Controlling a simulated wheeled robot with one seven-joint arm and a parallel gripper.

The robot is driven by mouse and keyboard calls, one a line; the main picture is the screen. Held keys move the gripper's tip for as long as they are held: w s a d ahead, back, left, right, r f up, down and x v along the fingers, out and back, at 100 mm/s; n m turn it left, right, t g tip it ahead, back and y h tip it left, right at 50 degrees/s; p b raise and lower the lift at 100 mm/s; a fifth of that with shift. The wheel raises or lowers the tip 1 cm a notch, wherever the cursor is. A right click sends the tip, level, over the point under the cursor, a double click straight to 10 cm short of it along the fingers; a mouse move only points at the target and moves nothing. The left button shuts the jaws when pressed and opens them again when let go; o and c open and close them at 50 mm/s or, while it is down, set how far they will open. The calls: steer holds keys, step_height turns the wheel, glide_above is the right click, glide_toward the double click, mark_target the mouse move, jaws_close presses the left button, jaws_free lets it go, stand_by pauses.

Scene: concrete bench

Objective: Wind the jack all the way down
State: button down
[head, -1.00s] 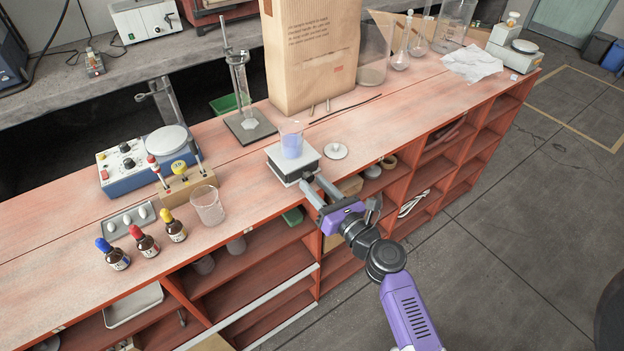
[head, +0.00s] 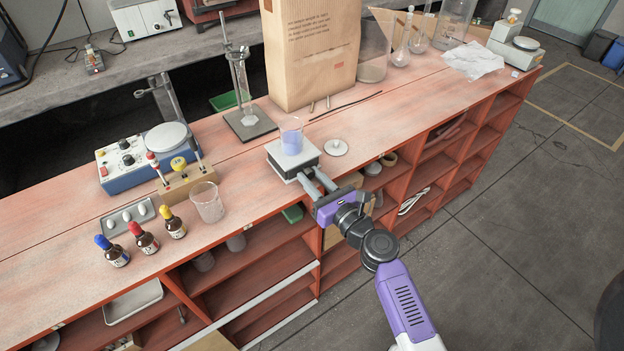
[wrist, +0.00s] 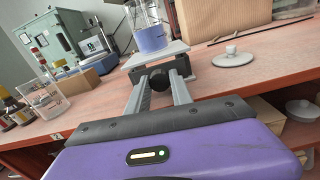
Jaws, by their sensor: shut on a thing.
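The jack (head: 281,161) is a small lab jack with a pale top plate, standing near the front edge of the bench. It also shows in the wrist view (wrist: 186,55). A glass beaker of blue liquid (head: 291,140) stands upright on its plate; it is close up in the wrist view (wrist: 150,35). A dark round knob (wrist: 158,82) faces me on the jack's front. My gripper (head: 308,178) reaches in from the front, and in the wrist view its two fingers (wrist: 158,88) are shut on this knob, one on each side.
A retort stand (head: 250,125) and a large paper bag (head: 312,60) stand behind. An empty beaker (head: 207,203) and dropper bottles (head: 145,238) are to the left. Open shelves lie below the bench edge.

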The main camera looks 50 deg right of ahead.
steer(key=n, duration=0.3)
steer(key=shift+b, duration=0.4)
steer(key=c, duration=1.4)
jaws_free()
steer(key=b+v, duration=0.1)
steer(key=v, duration=0.6)
steer(key=shift+s+b, duration=0.3)
steer(key=shift+s, duration=0.1)
steer(key=shift+a, duration=0.1)
